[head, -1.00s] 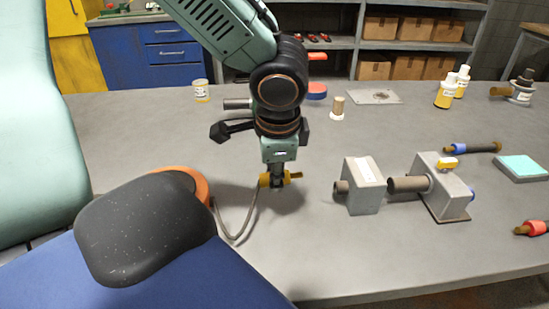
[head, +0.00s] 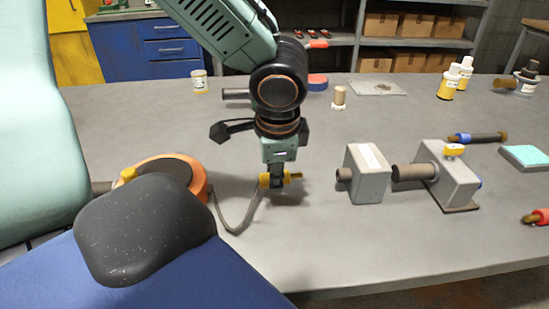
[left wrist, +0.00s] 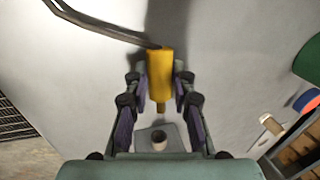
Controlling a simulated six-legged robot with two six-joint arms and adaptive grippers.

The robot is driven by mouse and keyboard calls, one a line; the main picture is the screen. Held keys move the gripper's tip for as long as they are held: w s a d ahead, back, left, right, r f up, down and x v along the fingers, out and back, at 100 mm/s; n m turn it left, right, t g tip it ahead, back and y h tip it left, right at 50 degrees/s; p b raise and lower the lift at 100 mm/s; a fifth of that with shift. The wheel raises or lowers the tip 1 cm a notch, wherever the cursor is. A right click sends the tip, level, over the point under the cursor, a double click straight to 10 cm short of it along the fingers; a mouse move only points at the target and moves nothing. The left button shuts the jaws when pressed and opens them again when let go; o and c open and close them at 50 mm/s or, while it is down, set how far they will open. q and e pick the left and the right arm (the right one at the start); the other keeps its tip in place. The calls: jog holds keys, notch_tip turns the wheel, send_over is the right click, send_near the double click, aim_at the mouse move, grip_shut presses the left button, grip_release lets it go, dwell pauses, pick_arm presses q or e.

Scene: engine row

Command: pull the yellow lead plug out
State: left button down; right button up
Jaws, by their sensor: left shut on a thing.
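My left gripper (head: 278,181) is shut on the yellow plug (head: 291,177) and holds it over the bench. In the left wrist view the yellow plug (left wrist: 160,72) lies between the two fingers, its narrow tip pointing away from its lead. The grey-brown lead (head: 238,222) runs from the plug in a slack bend to the orange round unit (head: 196,182). The plug's tip is apart from the grey block (head: 371,179) with a short dark tube (head: 343,174) on its left side. My right gripper is not in view.
A second grey block (head: 455,185) with a brown cylinder stands further right. Bare bench lies in front of the blocks.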

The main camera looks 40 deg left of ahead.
pick_arm(q)
jog(key=shift+f+b, duration=1.1)
jog(key=shift+f, duration=0.15)
jog(key=c, duration=1.3)
grip_release()
jog(key=shift+c, duration=0.2)
jog(key=shift+r, duration=0.3)
grip_shut()
jog(key=shift+r+p, duration=0.15)
jog(key=shift+p, duration=0.2)
